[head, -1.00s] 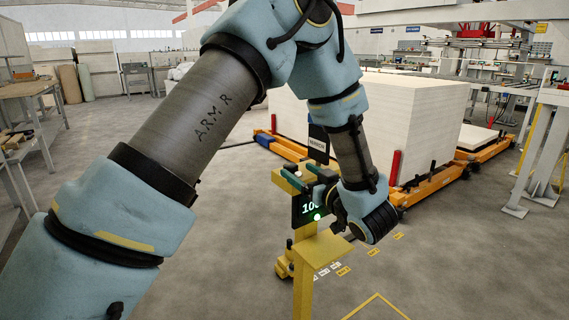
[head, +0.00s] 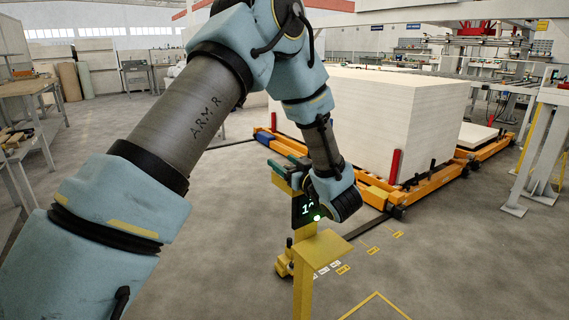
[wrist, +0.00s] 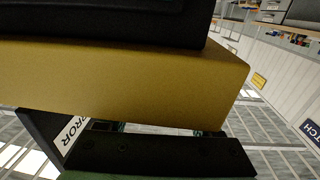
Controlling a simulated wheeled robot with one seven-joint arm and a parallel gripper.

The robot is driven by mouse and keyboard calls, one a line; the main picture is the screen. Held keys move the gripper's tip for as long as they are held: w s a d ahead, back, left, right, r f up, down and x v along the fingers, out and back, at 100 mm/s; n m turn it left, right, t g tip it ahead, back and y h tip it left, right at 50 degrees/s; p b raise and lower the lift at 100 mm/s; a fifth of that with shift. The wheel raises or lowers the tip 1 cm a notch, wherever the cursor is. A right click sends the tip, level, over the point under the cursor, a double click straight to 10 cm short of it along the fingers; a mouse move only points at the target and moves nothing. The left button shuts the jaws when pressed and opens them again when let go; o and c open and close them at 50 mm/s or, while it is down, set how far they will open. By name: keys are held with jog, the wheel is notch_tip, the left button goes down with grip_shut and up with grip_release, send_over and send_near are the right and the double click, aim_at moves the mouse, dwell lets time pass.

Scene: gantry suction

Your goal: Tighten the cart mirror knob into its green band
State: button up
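The yellow cart post (head: 304,268) stands in the middle of the head view. It carries a dark display (head: 298,209) with partly covered white digits, "1" and part of another, and a lit green lamp (head: 317,217). My gripper (head: 288,170) is at the top of the post, with green finger parts beside its yellow head. In the wrist view a yellow block (wrist: 120,85) fills the middle, with a black part above and a black bar below. A panel lettered "...RROR" (wrist: 72,132) shows at lower left. I cannot make out the knob, the green band or the finger gap.
A yellow shelf (head: 320,248) juts from the post below the display. Behind stands a large pale stack (head: 375,115) on an orange cart (head: 430,182) with red uprights. Workbenches (head: 30,90) stand at far left. The grey floor around the post is mostly clear.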

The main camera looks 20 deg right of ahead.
grip_shut()
dwell(0.3)
jog(key=shift+h, duration=0.3)
jog(key=m+h+b, duration=0.1)
jog(key=h, duration=0.1)
jog(key=m+h+b, duration=0.1)
jog(key=m+h, duration=0.1)
jog(key=h, duration=0.1)
jog(key=d+m+h+b, duration=0.1)
jog(key=m+h, duration=0.1)
jog(key=shift+d+f+g+h, duration=0.1)
jog(key=shift+f+g+h, duration=0.1)
jog(key=shift+g+h, duration=0.2)
jog(key=m+g+h+b, duration=0.2)
jog(key=m+h, duration=0.1)
jog(key=shift+s+d+h+b, duration=0.2)
jog(key=shift+d+h+b, duration=0.1)
jog(key=shift+d, duration=0.05)
jog(key=shift+s+d+r+m+g+h+b, duration=0.1)
jog(key=shift+s+d+m+g+h+b, duration=0.1)
jog(key=shift+m+g+h+b, duration=0.3)
jog(key=shift+h, duration=0.3)
jog(key=shift+o, duration=1.3)
grip_release()
